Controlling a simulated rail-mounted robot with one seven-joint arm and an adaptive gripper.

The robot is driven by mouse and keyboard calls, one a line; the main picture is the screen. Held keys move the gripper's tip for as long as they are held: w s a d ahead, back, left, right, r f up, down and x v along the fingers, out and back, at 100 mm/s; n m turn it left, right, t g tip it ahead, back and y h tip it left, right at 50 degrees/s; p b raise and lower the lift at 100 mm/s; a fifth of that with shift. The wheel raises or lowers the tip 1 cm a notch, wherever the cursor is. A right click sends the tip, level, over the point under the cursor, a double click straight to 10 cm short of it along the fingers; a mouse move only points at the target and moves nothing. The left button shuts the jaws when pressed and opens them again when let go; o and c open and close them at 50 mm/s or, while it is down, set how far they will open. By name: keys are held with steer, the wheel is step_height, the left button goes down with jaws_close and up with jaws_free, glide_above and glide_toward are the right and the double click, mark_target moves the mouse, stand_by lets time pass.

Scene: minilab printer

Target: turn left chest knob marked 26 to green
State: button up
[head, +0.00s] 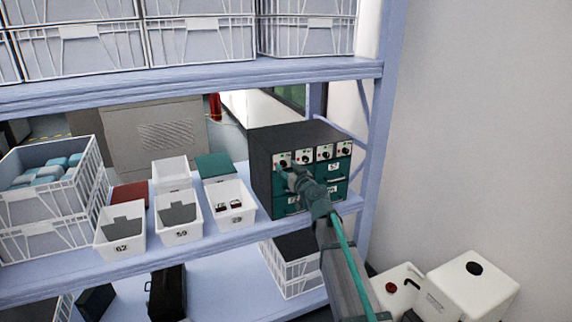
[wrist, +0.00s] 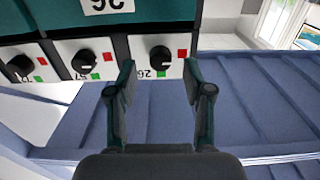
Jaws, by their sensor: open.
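The black chest (head: 262,165) with green drawers stands at the right end of the middle shelf in the head view, with a row of white knob panels on its upper front. In the wrist view, which looks upside down, the black knob marked 26 (wrist: 161,57) sits on a white panel with a red square (wrist: 182,54) and a green square (wrist: 161,74). Its exact pointing is hard to tell. My gripper (wrist: 159,76) is open and empty, its fingers on either side of that knob in the picture, seemingly short of the panel. In the head view my gripper (head: 299,180) partly covers the left drawers.
Neighbouring knobs (wrist: 84,61) (wrist: 21,65) sit close beside the marked one. White bins (head: 181,218) and a crate (head: 50,225) stand left of the chest. A shelf upright (head: 378,150) is close on the right. The upper shelf (head: 190,82) runs above.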

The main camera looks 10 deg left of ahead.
steer(key=shift+w+a, duration=0.4)
steer(key=shift+w, duration=0.2)
jaws_close()
